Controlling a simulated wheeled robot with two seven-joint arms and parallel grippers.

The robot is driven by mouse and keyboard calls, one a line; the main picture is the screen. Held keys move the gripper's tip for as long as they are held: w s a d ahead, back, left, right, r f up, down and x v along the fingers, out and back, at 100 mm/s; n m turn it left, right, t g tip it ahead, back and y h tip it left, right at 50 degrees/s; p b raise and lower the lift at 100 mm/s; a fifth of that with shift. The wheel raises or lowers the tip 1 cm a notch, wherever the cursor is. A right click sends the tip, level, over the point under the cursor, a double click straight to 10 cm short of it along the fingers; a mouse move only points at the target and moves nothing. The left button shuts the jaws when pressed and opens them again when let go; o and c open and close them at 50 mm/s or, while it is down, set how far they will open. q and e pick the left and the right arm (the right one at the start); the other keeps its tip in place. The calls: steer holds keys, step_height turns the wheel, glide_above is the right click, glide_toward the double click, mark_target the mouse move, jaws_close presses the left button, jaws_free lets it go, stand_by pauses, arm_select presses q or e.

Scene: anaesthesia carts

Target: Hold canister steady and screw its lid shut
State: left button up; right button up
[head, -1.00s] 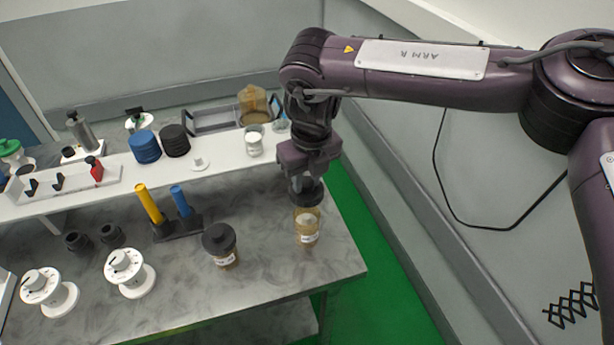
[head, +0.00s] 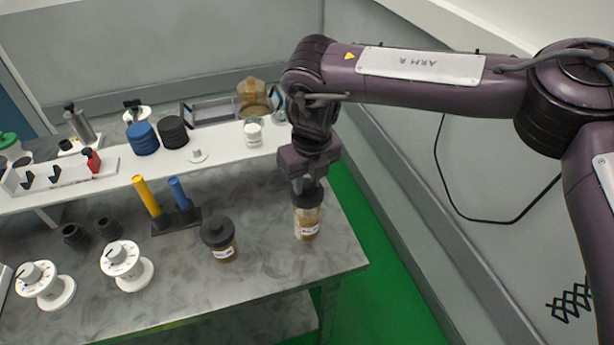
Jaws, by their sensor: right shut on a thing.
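An amber canister (head: 307,221) with a white label stands upright near the right end of the grey worktop. Its black lid (head: 308,197) sits on top. My right gripper (head: 305,188) points down from above and is shut on the lid; its fingers partly hide the lid. I cannot tell how tightly the lid sits on the canister. A second amber canister (head: 226,252) with a black lid (head: 217,231) stands to the left, apart from the gripper. My left gripper is not in view.
White dial units (head: 125,266) stand at the front left. A black stand (head: 178,222) holds a yellow and a blue handle. A white raised shelf (head: 110,184) behind carries jars, blue and black discs and a tray. The worktop's right edge is close to the held canister.

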mark_target(307, 196)
steer(key=shift+f+b, duration=0.85)
steer(key=shift+f, duration=0.9)
steer(key=shift+f+b, duration=0.4)
steer(key=shift+f, duration=0.45)
steer(key=o, duration=1)
steer(key=shift+r, duration=0.15)
steer(key=r, duration=0.2)
steer(key=r+b, duration=0.1)
steer(key=r, duration=0.2)
steer(key=s+r, duration=0.1)
steer(key=r, duration=0.1)
steer(key=shift+d+r+b, duration=0.2)
steer(key=shift+r+b, duration=0.1)
